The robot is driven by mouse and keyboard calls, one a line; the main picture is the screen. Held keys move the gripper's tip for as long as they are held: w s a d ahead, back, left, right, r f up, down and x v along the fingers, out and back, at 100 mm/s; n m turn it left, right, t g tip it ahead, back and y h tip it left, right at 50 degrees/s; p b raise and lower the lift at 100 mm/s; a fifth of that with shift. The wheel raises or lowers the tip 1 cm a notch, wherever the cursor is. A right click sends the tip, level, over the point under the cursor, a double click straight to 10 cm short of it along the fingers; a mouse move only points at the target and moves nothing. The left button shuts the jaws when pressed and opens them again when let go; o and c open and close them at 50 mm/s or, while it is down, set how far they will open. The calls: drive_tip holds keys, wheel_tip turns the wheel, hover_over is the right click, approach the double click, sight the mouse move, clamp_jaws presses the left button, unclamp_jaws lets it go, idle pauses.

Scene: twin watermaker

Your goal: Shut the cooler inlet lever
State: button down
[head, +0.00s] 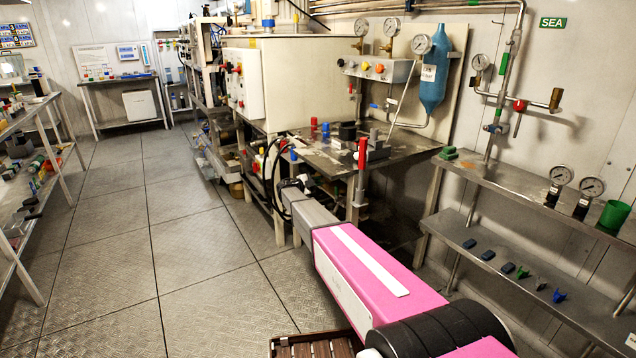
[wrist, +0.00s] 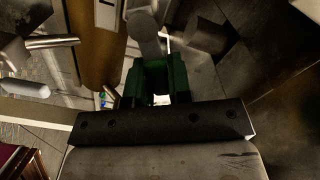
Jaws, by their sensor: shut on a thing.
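My gripper (wrist: 155,85) shows in the wrist view with its green fingers closed around a grey, round-ended bar (wrist: 147,35), which looks like the cooler inlet lever. The bar runs up and away from between the fingers. Its far end and the valve body are dark and hard to make out. In the head view my pink arm reaches forward to the low front of the machine by the black hoses. The fingers and the lever cannot be made out there.
A steel bench (head: 335,158) with a red-handled post stands right of my arm's end. Black hoses (head: 272,172) hang close beside it. Shelves with gauges (head: 561,175) line the right wall. The plated floor (head: 190,240) at left is clear.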

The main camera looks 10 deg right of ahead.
drive_tip(key=shift+s+f+m, duration=0.15)
drive_tip(key=shift+f+m, duration=0.05)
drive_tip(key=shift+m, duration=0.3)
drive_tip(key=c, duration=1)
unclamp_jaws()
drive_tip(key=shift+c, duration=0.2)
drive_tip(key=v, duration=1.1)
drive_tip(key=shift+f, duration=0.1)
